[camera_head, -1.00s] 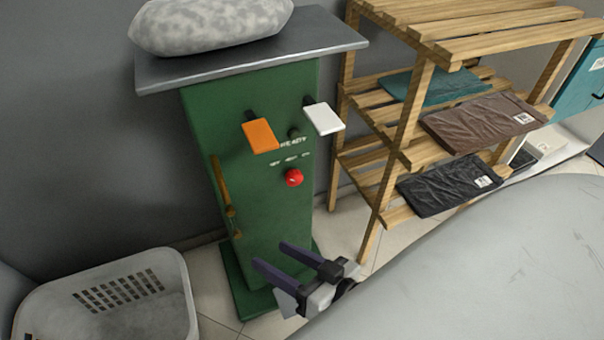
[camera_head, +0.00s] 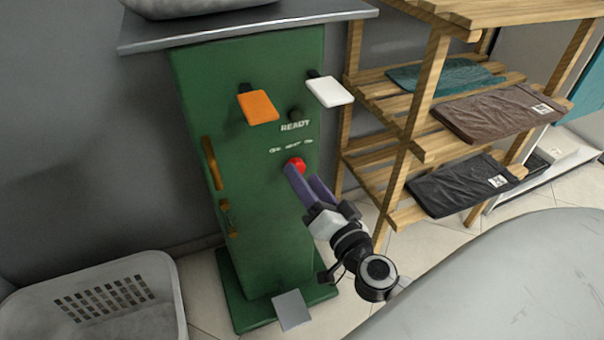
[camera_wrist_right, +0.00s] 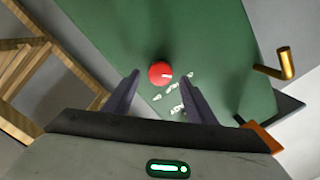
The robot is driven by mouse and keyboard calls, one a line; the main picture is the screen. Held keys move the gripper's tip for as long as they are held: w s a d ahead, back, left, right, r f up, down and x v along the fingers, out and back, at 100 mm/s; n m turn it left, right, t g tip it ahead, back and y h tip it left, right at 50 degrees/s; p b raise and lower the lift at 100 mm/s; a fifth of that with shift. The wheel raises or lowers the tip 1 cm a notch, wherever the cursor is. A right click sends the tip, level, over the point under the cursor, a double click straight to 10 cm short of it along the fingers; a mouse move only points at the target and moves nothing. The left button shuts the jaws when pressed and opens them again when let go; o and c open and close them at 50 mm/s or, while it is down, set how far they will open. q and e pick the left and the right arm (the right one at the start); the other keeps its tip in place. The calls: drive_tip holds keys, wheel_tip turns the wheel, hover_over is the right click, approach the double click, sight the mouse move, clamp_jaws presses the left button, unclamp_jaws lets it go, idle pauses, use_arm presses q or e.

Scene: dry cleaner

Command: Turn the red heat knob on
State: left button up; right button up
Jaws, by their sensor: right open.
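The red heat knob (camera_head: 295,164) is on the front of the green cabinet (camera_head: 262,215), below the printed READY label. My right gripper (camera_head: 305,182) is just in front of and below the knob, its fingers pointing at it. In the right wrist view the knob (camera_wrist_right: 160,73) shows ahead of and between the two open fingers (camera_wrist_right: 158,95), with a white mark on its face. The fingers look empty. I cannot tell whether a fingertip touches the knob. My left gripper is not in view.
An orange pedal-like plate (camera_head: 258,106) and a white one (camera_head: 329,91) stick out above the knob. Brass handles (camera_head: 212,163) are at the cabinet's left. A wooden shelf (camera_head: 412,150) with folded clothes stands right; a grey basket (camera_head: 100,300) stands lower left.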

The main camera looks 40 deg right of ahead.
drive_tip(key=shift+w+d, duration=0.15)
drive_tip(key=shift+w, duration=0.95)
drive_tip(key=c, duration=1)
drive_tip(key=shift+c, duration=0.2)
